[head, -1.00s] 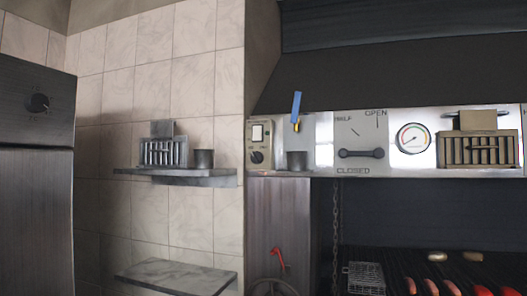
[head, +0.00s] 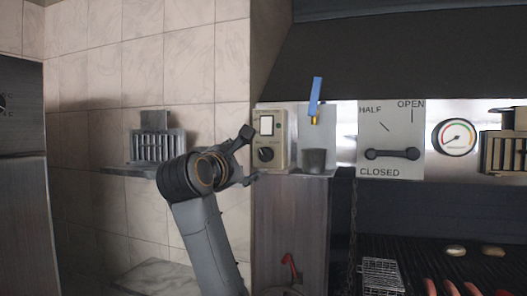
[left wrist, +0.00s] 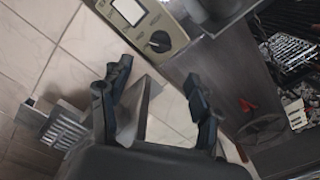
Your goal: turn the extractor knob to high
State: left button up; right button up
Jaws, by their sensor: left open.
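The extractor knob (head: 266,154) is a dark round dial low on a beige control box (head: 281,130), with a lit white switch (head: 266,125) above it. In the left wrist view the knob (left wrist: 158,41) is at the top centre, beyond the fingers. My left gripper (head: 248,155) is open and empty, just left of the control box and apart from the knob. Its two spread fingers also show in the left wrist view (left wrist: 155,90). The knob's markings are too small to read. My right gripper is not in view.
Right of the box are a metal cup (head: 313,161), a blue-handled tool (head: 315,97), a damper lever (head: 392,154) and a round gauge (head: 455,137). A wall shelf holds a slotted metal holder (head: 157,146) behind my left arm. The grill (head: 480,275) lies lower right.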

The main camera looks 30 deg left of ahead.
aim_at(262, 157)
pick_arm(q)
jog(key=p+x, duration=0.4)
jog(key=x, duration=0.6)
jog(key=shift+w+a+p, duration=0.1)
jog(key=shift+w+p, duration=0.05)
jog(key=shift+p, duration=0.2)
jog(key=shift+w, duration=0.45)
jog(key=shift+w+a+f, duration=0.1)
jog(key=shift+w+f, duration=0.05)
jog(key=c, duration=0.9)
jog(key=shift+c, duration=1.4)
